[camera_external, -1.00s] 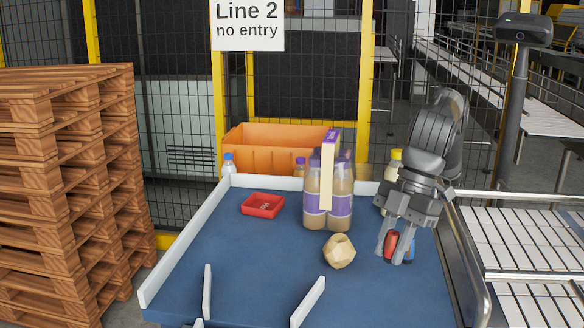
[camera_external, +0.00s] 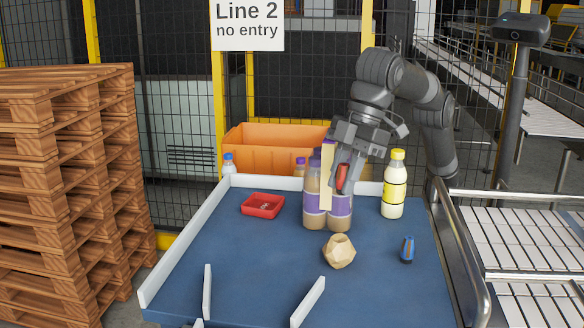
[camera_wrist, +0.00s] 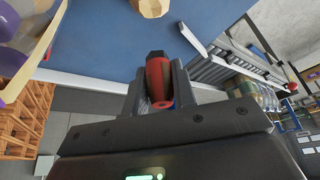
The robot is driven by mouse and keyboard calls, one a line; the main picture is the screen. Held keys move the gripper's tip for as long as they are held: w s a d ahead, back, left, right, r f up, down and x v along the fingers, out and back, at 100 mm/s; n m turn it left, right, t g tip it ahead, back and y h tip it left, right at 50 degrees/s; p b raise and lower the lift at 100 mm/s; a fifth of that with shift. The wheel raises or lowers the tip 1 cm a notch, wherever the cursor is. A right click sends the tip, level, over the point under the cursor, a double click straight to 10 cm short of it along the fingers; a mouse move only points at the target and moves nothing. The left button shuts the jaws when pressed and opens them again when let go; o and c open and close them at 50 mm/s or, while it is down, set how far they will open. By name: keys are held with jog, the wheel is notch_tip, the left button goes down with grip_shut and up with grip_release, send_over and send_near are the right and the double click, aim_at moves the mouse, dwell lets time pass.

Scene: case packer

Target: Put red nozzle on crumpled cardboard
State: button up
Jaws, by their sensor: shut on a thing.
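My gripper (camera_external: 344,182) is shut on the red nozzle (camera_external: 342,176), which has a dark tip, and holds it up in the air. In the external view it is in front of or beside the purple-labelled bottles. The nozzle also shows between the fingers in the wrist view (camera_wrist: 158,76). The crumpled cardboard (camera_external: 339,251) is a tan, faceted lump on the blue table, below the gripper in the external view. Part of it shows at the top of the wrist view (camera_wrist: 150,7). Nothing lies on top of it.
A blue nozzle (camera_external: 407,249) stands on the table at right. Brown bottles with purple labels (camera_external: 328,208) stand behind the cardboard. A yellow-labelled bottle (camera_external: 394,185) stands at back right, a red tray (camera_external: 262,205) at back left. White guide rails (camera_external: 308,302) rise at the front.

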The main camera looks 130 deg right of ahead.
aim_at(334, 241)
jog(key=shift+d+f, duration=0.1)
jog(key=shift+f, duration=4.75)
jog(key=shift+f, duration=0.15)
jog(key=o, duration=1)
